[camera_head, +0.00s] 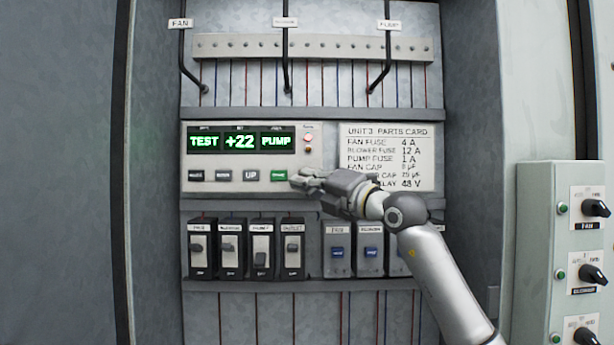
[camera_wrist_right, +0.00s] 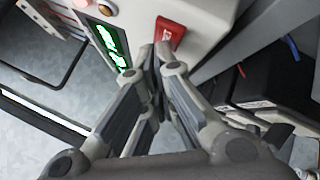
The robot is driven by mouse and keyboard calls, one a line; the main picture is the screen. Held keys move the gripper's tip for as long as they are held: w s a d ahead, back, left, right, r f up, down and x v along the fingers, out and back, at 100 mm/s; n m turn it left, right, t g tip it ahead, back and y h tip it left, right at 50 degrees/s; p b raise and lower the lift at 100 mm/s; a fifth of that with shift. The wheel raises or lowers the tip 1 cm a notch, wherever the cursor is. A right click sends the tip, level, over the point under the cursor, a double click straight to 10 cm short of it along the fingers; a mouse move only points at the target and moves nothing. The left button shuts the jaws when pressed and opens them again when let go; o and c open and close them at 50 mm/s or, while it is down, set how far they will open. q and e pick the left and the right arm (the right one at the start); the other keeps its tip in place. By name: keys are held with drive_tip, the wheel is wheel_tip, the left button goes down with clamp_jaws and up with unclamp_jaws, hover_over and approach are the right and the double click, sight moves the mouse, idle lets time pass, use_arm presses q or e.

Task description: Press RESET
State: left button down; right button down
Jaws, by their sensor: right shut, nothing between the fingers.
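The control panel (camera_head: 196,157) has a green display (camera_head: 240,141) reading TEST, +22 and PUMP. My left gripper is not in view.
A parts card (camera_head: 388,142) is right of the panel. Breakers (camera_head: 230,248) and blue-marked fuse blocks (camera_head: 338,250) stand on the shelf below. Black hooked rods (camera_head: 286,60) hang above. A box with knobs (camera_head: 560,185) stands at the right.

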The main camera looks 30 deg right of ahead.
drive_tip(key=shift+w+d, duration=0.15)
drive_tip(key=shift+w, duration=0.05)
idle(0.3)
drive_tip(key=shift+s, duration=0.1)
drive_tip(key=shift+s+a+b, duration=0.4)
drive_tip(key=shift+s+b, duration=0.05)
drive_tip(key=shift+s, duration=0.15)
drive_tip(key=s+a+b, duration=0.1)
drive_tip(key=s, duration=0.1)
drive_tip(key=s+a+b, duration=0.1)
drive_tip(key=s, duration=0.1)
drive_tip(key=shift+s+a+b, duration=0.1)
drive_tip(key=shift+a+b, duration=0.2)
idle(0.9)
